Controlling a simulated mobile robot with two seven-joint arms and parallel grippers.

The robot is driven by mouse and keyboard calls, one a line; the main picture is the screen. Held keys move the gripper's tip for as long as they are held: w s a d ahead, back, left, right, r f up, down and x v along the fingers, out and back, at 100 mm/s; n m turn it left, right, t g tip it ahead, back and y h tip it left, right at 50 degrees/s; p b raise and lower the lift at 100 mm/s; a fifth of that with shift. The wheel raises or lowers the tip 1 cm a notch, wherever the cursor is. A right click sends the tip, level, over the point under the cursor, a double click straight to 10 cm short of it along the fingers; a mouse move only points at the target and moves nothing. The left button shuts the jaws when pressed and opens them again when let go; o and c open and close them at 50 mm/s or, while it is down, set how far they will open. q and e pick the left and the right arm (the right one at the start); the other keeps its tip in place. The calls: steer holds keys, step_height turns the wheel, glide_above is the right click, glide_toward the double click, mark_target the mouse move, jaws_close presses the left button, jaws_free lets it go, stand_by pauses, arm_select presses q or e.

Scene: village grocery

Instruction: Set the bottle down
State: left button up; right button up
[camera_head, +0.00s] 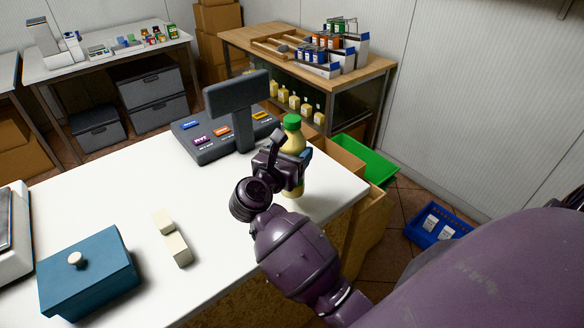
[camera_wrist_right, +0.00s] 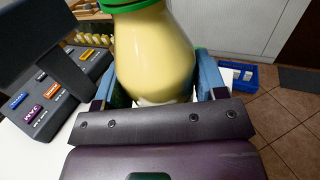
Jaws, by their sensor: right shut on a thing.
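The bottle (camera_head: 293,140) has a green cap and a pale yellow body. It stands upright at the right end of the white counter (camera_head: 200,215). My right gripper (camera_head: 291,172) is shut around the bottle's middle and hides part of it. In the right wrist view the bottle (camera_wrist_right: 155,55) fills the space between the two blue-padded fingers of my right gripper (camera_wrist_right: 157,95). The bottle's base is close to the counter top; I cannot tell if it touches. My left gripper is not in view.
A dark cash register with a screen (camera_head: 237,105) stands just left of the bottle. Two cream blocks (camera_head: 176,245) and a blue box with a lid (camera_head: 88,275) lie nearer. A green crate (camera_head: 368,165) is beyond the counter's right edge. The counter's middle is clear.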

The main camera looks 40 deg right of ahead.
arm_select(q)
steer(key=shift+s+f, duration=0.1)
arm_select(e)
steer(key=shift+f, duration=2.35)
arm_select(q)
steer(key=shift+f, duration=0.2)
arm_select(e)
steer(key=shift+f, duration=0.25)
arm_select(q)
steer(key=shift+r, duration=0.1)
arm_select(e)
steer(key=o, duration=1.3)
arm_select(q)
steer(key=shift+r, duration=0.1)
arm_select(e)
steer(key=shift+r, duration=0.15)
